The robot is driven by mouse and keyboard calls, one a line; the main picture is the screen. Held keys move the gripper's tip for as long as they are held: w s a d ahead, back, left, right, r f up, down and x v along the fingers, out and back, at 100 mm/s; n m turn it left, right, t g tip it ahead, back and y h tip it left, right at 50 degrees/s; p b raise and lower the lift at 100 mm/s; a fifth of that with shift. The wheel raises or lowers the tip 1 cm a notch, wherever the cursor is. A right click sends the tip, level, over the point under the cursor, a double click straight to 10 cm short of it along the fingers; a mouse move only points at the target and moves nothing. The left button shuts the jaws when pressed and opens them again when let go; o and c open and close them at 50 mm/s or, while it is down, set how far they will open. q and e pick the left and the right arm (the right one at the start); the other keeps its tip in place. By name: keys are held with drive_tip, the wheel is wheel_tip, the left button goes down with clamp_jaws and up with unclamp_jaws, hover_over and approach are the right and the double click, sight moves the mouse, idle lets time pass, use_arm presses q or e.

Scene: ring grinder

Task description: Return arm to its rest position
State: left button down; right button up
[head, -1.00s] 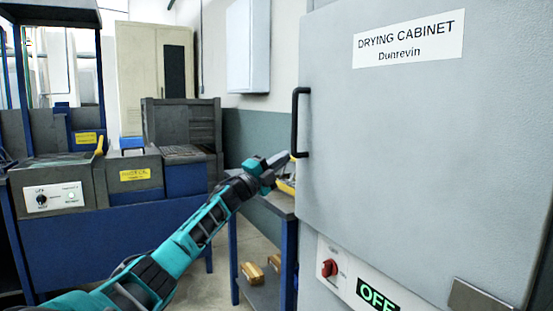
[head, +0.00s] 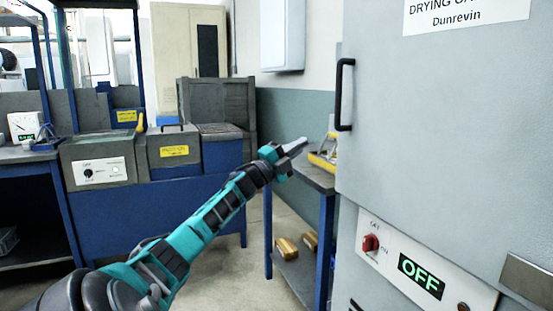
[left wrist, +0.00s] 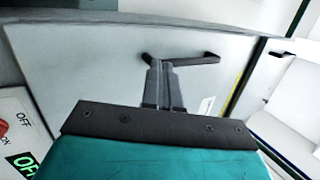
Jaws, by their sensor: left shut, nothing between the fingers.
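My left arm, teal and black, reaches up from the lower left in the head view. Its gripper (head: 293,147) is shut and empty, a little left of and below the black handle (head: 345,95) of the grey drying cabinet (head: 440,140). The cabinet door looks shut. In the left wrist view the shut fingers (left wrist: 163,70) overlap the line of sight to the door handle (left wrist: 195,60); I cannot tell the gap between them. My right gripper is not in view.
A side table (head: 318,180) with a yellow item (head: 322,160) stands beside the cabinet, behind my gripper. The cabinet's panel has a red knob (head: 371,243) and an OFF display (head: 421,276). Blue workbenches (head: 190,195) stand at the left. Some floor shows between.

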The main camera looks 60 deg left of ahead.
use_arm(q)
drive_tip(key=s+a+f, duration=0.2)
drive_tip(key=s, duration=0.3)
drive_tip(key=shift+f, duration=0.25)
drive_tip(key=shift+a, duration=0.1)
